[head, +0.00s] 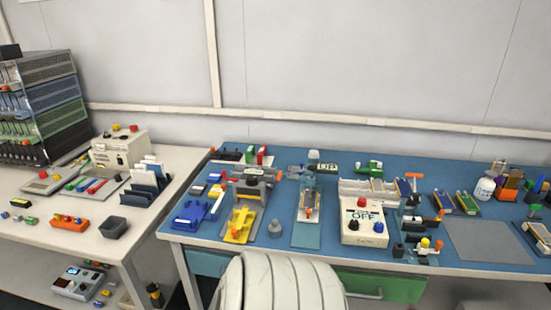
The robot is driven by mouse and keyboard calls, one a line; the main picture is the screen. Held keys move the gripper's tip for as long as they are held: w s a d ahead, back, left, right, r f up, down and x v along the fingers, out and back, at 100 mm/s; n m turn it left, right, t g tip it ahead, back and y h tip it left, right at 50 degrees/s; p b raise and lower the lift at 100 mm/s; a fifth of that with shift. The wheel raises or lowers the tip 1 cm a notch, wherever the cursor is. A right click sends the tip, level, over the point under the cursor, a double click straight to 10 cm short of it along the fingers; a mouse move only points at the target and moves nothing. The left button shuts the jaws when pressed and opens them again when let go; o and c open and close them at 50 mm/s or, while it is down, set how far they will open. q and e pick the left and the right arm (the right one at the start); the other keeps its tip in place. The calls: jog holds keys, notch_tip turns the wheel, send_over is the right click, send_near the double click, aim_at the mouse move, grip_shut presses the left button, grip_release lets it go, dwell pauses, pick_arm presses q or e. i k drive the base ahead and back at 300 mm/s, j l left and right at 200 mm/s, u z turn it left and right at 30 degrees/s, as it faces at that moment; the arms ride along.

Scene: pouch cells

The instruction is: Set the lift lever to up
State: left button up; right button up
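A small fixture (307,205) stands near the middle of the blue-topped bench, with a clear or pale-blue upright part and a small orange part low on its front. A dark sign reading "UP" (322,167) is at its top. I cannot tell for certain which part is the lift lever or how it is set. Neither of my grippers is in view.
A white box marked "OFF" (364,223) stands right of the fixture. A yellow device (240,222) and a blue tray (190,213) are to its left. A grey mat (488,247) lies bare at right. A white table (60,240) adjoins at left.

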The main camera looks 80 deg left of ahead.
aim_at(280, 174)
jog(key=u, duration=2.65)
jog(key=l, duration=0.25)
jog(key=i+l, duration=0.15)
jog(key=k+l+z, duration=0.05)
jog(key=l, duration=0.1)
